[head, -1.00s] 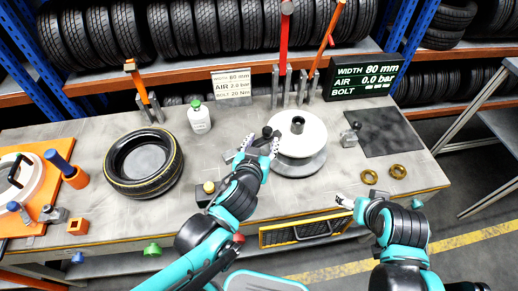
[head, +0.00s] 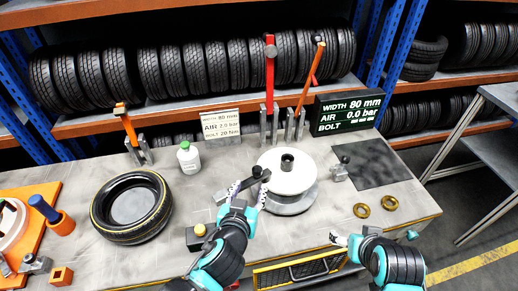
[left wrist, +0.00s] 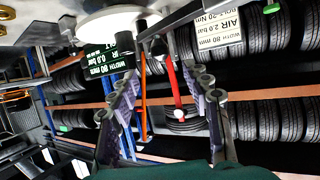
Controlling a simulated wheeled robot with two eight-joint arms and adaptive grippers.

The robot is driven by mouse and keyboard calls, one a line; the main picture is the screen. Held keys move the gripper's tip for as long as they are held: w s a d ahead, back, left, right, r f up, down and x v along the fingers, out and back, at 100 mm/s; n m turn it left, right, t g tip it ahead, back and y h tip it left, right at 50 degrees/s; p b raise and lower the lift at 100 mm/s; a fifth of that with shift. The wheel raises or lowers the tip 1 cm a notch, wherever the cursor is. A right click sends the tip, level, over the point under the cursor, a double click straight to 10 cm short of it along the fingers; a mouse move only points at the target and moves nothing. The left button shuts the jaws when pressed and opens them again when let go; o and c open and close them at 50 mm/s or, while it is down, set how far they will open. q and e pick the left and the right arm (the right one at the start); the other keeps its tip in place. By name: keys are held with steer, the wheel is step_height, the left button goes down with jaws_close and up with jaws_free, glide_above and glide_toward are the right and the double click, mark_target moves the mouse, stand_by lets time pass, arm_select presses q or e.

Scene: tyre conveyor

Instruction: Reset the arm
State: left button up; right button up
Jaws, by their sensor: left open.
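My left gripper (head: 245,188) is open beside the left edge of the white disc (head: 288,172) on the workbench. A dark knobbed part with a grey block (head: 258,174) shows close to its fingertips; I cannot tell whether they touch. In the left wrist view, the two fingers of my left gripper (left wrist: 165,92) stand apart with nothing between them. My right gripper (head: 341,240) is at the bench's front edge, right of centre; its fingers are too small to read. A black tyre with a yellow line (head: 97,212) lies flat on the left of the bench.
A white bottle (head: 189,158), a printed sign (head: 220,125) and a display (head: 348,113) stand along the back. Red (head: 270,75) and orange (head: 309,80) levers rise there. Two brass rings (head: 362,210) lie right. An orange tray (head: 22,238) is far left.

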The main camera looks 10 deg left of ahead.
arm_select(q)
steer(key=s+a+f+g+b, duration=0.4)
steer(key=s+a+f+g, duration=0.2)
steer(key=s+a+f, duration=0.1)
steer(key=shift+a+f, duration=0.25)
steer(key=shift+f, duration=0.65)
stand_by(3.6)
